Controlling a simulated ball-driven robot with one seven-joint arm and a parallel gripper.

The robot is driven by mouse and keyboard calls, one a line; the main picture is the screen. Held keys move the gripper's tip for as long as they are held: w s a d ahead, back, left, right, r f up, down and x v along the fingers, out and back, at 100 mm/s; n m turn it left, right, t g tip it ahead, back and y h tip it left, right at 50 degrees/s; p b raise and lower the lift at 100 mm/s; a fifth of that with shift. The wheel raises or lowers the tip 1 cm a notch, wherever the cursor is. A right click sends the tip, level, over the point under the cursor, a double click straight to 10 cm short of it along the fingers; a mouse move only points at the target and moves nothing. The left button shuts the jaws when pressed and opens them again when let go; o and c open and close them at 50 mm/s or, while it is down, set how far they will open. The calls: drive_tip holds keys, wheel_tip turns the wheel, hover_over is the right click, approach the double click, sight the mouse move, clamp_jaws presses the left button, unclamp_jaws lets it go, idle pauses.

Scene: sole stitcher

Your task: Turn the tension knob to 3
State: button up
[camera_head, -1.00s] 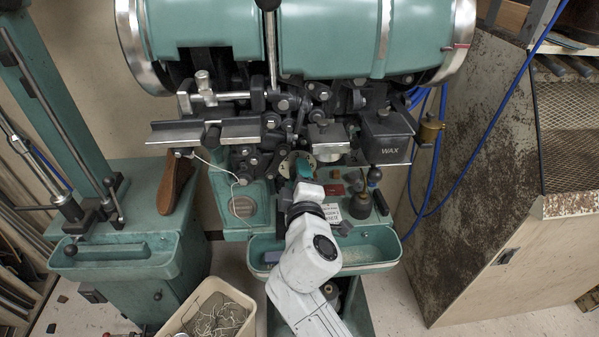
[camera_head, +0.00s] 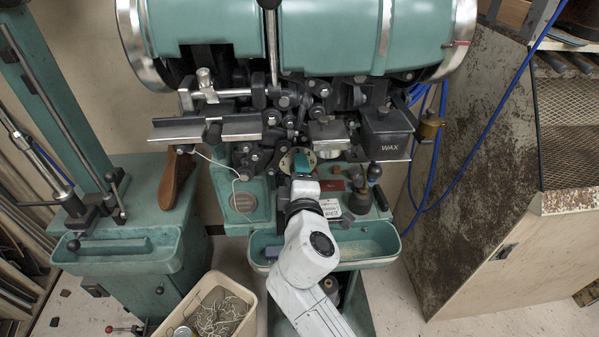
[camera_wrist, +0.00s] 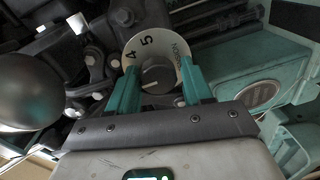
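The dark round tension knob (camera_wrist: 157,77) sits on a pale dial (camera_wrist: 160,45) in the wrist view. The numbers 4 and 5 show at the dial's upper left, and part of a word shows at its right. A white mark on the knob points left and slightly down, toward a part of the dial hidden by a finger. My gripper (camera_wrist: 161,79) has its two green fingers on either side of the knob, close to it. Whether they press on it cannot be told. In the head view my gripper (camera_head: 302,160) is at the dial, and the knob is hidden.
The green stitcher (camera_head: 330,40) spreads above, with a box marked WAX (camera_head: 388,140) at the right. A black ball (camera_wrist: 28,85) is close at the left in the wrist view. A green tray (camera_head: 370,240) lies below, and a bin (camera_head: 245,290) stands at the lower left.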

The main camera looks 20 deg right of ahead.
drive_tip(key=shift+o, duration=1.2)
drive_tip(key=shift+r, duration=0.1)
drive_tip(key=b+v, duration=0.1)
drive_tip(key=v, duration=0.9)
drive_tip(key=shift+s+b, duration=0.3)
drive_tip(key=shift+s, duration=0.1)
